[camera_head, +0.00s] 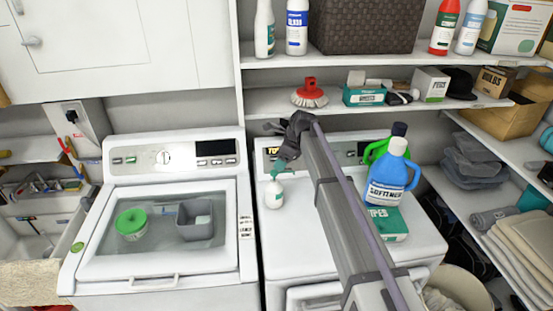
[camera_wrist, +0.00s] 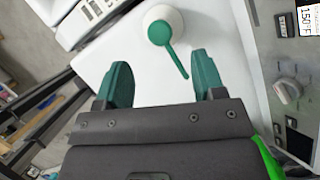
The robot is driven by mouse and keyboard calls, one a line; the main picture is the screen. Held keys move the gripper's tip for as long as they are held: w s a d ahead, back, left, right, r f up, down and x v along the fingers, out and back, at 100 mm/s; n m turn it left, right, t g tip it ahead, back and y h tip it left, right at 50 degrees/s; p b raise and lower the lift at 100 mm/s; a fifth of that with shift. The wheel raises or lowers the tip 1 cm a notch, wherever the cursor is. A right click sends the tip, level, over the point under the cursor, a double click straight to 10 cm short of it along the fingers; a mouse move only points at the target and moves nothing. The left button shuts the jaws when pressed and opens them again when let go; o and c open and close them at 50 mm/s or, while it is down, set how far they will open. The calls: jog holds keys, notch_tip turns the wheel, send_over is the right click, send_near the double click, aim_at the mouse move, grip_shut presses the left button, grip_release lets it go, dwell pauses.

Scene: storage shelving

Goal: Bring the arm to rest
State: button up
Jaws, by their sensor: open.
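My gripper (camera_head: 279,168) is at the end of my arm, above the left part of the right-hand machine's white top (camera_head: 420,238). In the wrist view its two green fingers (camera_wrist: 162,72) are spread apart with nothing held between them. A white bottle with a green pump (camera_head: 273,194) stands upright just below the gripper. In the wrist view the bottle (camera_wrist: 168,12) is beyond the fingertips, and its green spout points toward the gap between them. I see no contact between fingers and bottle.
Shelves with a red brush (camera_head: 309,94) are behind.

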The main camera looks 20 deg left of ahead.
jog(key=shift+d+r, duration=0.2)
jog(key=shift+r, duration=0.25)
